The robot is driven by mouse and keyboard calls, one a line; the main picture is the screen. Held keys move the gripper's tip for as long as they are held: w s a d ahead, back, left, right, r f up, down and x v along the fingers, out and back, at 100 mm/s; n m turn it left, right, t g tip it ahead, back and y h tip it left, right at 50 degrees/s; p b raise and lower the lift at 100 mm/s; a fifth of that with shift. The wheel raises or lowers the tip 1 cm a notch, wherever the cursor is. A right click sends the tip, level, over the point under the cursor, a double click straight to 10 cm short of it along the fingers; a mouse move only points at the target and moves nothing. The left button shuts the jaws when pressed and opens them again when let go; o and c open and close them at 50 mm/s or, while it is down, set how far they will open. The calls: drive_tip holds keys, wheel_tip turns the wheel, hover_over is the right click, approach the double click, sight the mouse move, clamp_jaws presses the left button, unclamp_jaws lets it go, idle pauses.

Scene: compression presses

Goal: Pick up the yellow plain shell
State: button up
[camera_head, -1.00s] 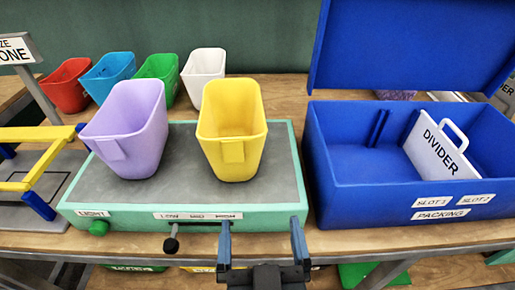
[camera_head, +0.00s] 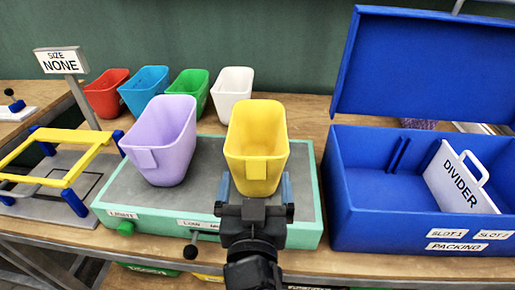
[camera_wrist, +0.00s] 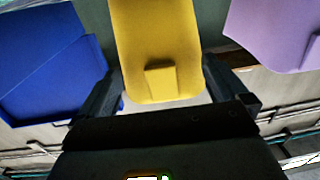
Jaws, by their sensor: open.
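The yellow plain shell (camera_head: 257,140) is an open-topped bin with a small tab on its front. It stands upright on the grey top of the light table (camera_head: 213,165), right of the purple shell (camera_head: 162,138). My gripper (camera_head: 254,190) is open at its front, with blue fingers low on either side of the tab. In the wrist view the yellow shell (camera_wrist: 152,45) and its tab lie between my two dark fingers (camera_wrist: 178,92). Whether the fingers touch it cannot be told.
A blue packing box (camera_head: 390,210) with raised lid and a white divider (camera_head: 455,180) stands at the right. Red, blue, green and white bins (camera_head: 231,92) line the back. A yellow frame (camera_head: 60,165) and a sign reading NONE (camera_head: 61,61) are at the left.

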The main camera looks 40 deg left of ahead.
drive_tip(key=shift+w+a, duration=0.1)
drive_tip(key=shift+w, duration=0.05)
drive_tip(key=c, duration=1.8)
